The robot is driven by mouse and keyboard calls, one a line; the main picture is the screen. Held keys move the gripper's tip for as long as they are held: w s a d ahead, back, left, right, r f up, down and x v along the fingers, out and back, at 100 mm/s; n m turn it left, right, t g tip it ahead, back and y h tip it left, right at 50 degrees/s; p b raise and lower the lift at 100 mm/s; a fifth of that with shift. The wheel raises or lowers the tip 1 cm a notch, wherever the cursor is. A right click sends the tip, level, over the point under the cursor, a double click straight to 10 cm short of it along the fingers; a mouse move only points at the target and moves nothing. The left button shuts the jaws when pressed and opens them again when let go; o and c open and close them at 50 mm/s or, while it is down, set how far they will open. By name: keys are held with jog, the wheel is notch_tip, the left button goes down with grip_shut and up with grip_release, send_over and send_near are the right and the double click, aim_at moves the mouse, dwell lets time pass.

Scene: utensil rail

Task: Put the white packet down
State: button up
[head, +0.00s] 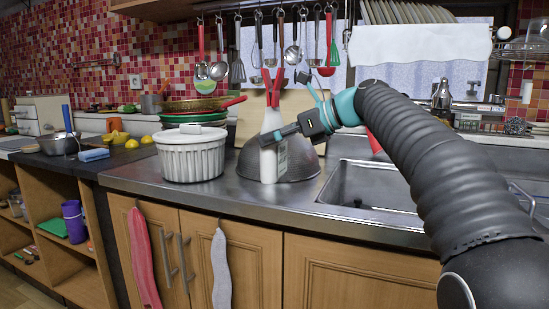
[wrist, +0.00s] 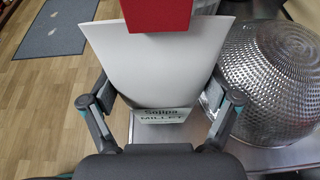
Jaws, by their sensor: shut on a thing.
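The white packet (head: 269,163) is upright near the front edge of the steel counter, with a red part at its top. In the wrist view the white packet (wrist: 155,65) shows a label reading "MILLET" and a red block at its upper end. My gripper (head: 283,134) is shut on the packet from the right in the head view. In the wrist view the fingers of my gripper (wrist: 160,98) flank the packet's two sides. The packet's base is at or just above the counter; I cannot tell if it touches.
A domed metal bowl (head: 300,163) stands close behind and right of the packet. A white ribbed pot (head: 190,156) stands to the left, with bare counter (head: 240,192) between. The sink (head: 375,187) is at the right. Utensils (head: 292,55) hang from a rail above.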

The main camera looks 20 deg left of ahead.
aim_at(283, 150)
notch_tip(283, 150, down, 4)
jog(key=shift+r+b, duration=0.1)
jog(key=shift+b, duration=0.75)
jog(key=o, duration=1.5)
jog(key=shift+c, duration=0.2)
jog(key=w+p+v, duration=0.1)
jog(key=v, duration=1.1)
jog(key=shift+s+p, duration=0.35)
jog(key=shift+s, duration=0.1)
jog(key=shift+r, duration=0.1)
